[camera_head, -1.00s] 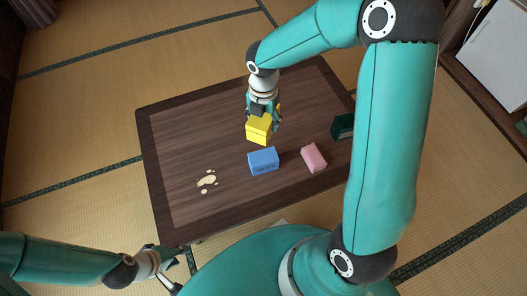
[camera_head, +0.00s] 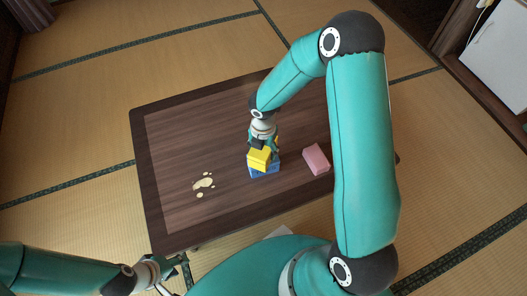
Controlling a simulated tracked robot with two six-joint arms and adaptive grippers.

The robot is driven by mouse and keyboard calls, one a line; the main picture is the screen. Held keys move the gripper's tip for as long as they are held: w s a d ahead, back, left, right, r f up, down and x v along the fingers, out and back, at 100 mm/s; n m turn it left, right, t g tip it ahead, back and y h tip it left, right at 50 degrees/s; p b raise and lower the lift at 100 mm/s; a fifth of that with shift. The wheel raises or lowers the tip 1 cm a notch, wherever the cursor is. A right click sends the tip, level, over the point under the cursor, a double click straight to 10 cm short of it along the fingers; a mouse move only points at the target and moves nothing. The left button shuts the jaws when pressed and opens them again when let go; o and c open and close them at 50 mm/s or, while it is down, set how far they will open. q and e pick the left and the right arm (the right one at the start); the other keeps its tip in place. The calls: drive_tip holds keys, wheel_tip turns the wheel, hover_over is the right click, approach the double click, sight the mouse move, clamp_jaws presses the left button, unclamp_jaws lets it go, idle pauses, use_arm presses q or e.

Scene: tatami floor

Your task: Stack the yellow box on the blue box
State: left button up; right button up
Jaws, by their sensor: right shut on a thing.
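The yellow box (camera_head: 260,158) is in my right gripper (camera_head: 263,146), which is shut on it. In the head view it overlaps the blue box (camera_head: 264,171), covering most of that box's top. I cannot tell whether the two boxes touch or a small gap is left. The blue box lies on the low wooden table. My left gripper (camera_head: 168,270) is at the lower left, off the table's near edge; its fingers are too small and partly hidden to tell whether they are open.
A pink box (camera_head: 316,158) lies on the table (camera_head: 200,130) to the right of the blue box. A cream paw-like mark (camera_head: 203,182) is on the tabletop at the left. The far left part of the table is clear. My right arm hides the table's right side.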

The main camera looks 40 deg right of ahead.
drive_tip(key=shift+f, duration=0.3)
drive_tip(key=o, duration=1.3)
drive_tip(key=shift+r, duration=0.1)
wheel_tip(320, 180, up, 12)
drive_tip(key=p, duration=0.5)
drive_tip(key=shift+f, duration=0.25)
drive_tip(key=shift+s+a, duration=0.1)
drive_tip(key=shift+a, duration=0.15)
drive_tip(key=s+a+f+m+y, duration=0.1)
drive_tip(key=s+a+f+m, duration=0.3)
drive_tip(key=m, duration=0.5)
drive_tip(key=s+a+f+m+y, duration=0.1)
drive_tip(key=s+a+f+m, duration=0.4)
drive_tip(key=m, duration=0.3)
drive_tip(key=s+a+f+m+y, duration=0.2)
drive_tip(key=s+a+f+m, duration=0.2)
drive_tip(key=m, duration=0.5)
drive_tip(key=shift+s+a+f+m+t, duration=0.15)
drive_tip(key=shift+a+f+m+t, duration=0.15)
drive_tip(key=shift+a, duration=0.35)
